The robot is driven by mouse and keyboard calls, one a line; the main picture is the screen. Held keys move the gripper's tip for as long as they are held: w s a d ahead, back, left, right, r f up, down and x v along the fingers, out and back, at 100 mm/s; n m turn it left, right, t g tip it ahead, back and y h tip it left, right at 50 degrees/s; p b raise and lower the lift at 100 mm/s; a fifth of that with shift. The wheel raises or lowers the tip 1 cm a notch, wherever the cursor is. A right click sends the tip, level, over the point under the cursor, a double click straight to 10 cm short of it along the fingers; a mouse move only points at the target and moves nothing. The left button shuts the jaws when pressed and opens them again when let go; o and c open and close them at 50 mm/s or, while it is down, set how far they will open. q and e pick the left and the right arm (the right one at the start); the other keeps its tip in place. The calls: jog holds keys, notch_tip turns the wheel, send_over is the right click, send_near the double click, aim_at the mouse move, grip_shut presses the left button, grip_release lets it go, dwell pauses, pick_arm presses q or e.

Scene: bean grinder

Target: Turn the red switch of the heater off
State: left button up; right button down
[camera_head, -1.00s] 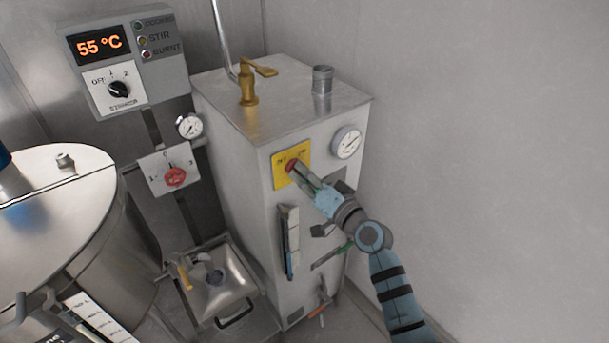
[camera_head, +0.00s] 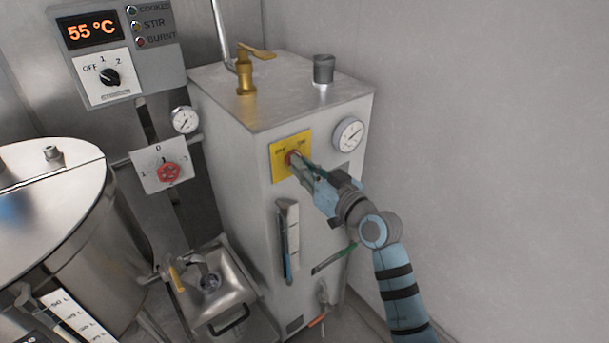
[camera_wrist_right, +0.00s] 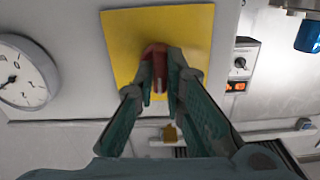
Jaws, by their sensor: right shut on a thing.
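The heater (camera_head: 240,135) is a tall grey metal box in the middle of the head view. On its front is a yellow plate (camera_head: 278,170) with the red switch (camera_head: 289,157). My right gripper (camera_head: 296,161) reaches in from the lower right and is shut on the red switch. In the right wrist view both fingers (camera_wrist_right: 160,88) close on the sides of the red switch (camera_wrist_right: 155,52), in front of the yellow plate (camera_wrist_right: 190,25). The fingers partly hide the switch, so its exact setting is unclear. My left gripper is not in view.
A round gauge (camera_head: 349,135) sits beside the yellow plate. A brass tap (camera_head: 247,72) and a short pipe (camera_head: 323,70) stand on the heater's top. A panel reading 55 °C (camera_head: 92,30) and another red knob (camera_head: 169,172) are at left. A large metal drum (camera_head: 50,225) fills the lower left.

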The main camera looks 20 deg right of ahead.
jog(key=shift+n+b, duration=2.75)
jog(key=shift+n, duration=2.15)
jog(key=c, duration=1.7)
grip_release()
jog(key=shift+o, duration=0.2)
jog(key=v, duration=1.2)
